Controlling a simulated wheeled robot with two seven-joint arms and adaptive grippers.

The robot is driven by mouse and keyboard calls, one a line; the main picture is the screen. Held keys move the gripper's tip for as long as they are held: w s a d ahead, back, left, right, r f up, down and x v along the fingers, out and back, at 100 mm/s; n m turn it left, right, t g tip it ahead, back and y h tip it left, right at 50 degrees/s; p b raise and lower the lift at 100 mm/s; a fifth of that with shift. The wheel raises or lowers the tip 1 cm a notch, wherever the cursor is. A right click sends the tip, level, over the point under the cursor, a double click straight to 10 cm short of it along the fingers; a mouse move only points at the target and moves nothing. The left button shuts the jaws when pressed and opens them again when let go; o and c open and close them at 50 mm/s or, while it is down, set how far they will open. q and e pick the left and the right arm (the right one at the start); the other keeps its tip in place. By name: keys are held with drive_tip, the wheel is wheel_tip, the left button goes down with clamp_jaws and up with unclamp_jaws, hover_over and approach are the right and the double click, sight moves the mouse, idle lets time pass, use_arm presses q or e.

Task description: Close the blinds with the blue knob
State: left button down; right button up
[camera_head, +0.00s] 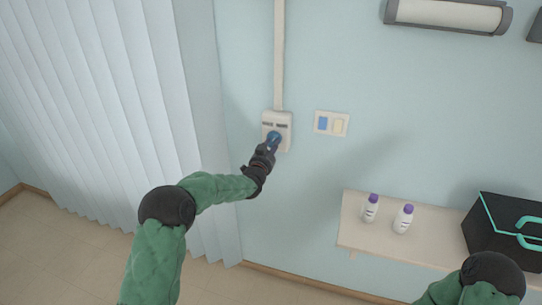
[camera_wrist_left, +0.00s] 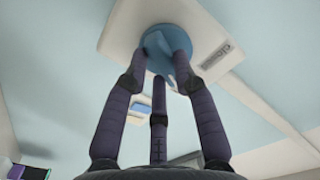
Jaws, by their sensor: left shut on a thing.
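The blue knob (camera_head: 274,137) sits on the front of a white control box (camera_head: 283,122) on the wall.
A switch plate (camera_head: 331,124) with a blue and a cream switch is right of the box. A shelf (camera_head: 352,232) below holds two white bottles with purple caps (camera_head: 371,208) and a black case (camera_head: 505,232). A conduit (camera_head: 279,60) runs up from the box. The wall between is clear.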

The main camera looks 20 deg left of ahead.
use_arm(q)
drive_tip(key=n+b, duration=1.3)
drive_tip(key=b, duration=0.1)
drive_tip(key=shift+d+n, duration=0.1)
drive_tip(key=shift+n, duration=0.3)
drive_tip(key=shift+r+n+b, duration=0.15)
drive_tip(key=shift+n+b, duration=0.7)
drive_tip(key=shift+b, duration=0.05)
drive_tip(key=shift+r+n+b, duration=0.15)
drive_tip(key=shift+n+b, duration=0.7)
drive_tip(key=shift+b, duration=0.05)
drive_tip(key=c, duration=1)
unclamp_jaws()
drive_tip(key=s, duration=1.2)
drive_tip(key=shift+a, duration=0.25)
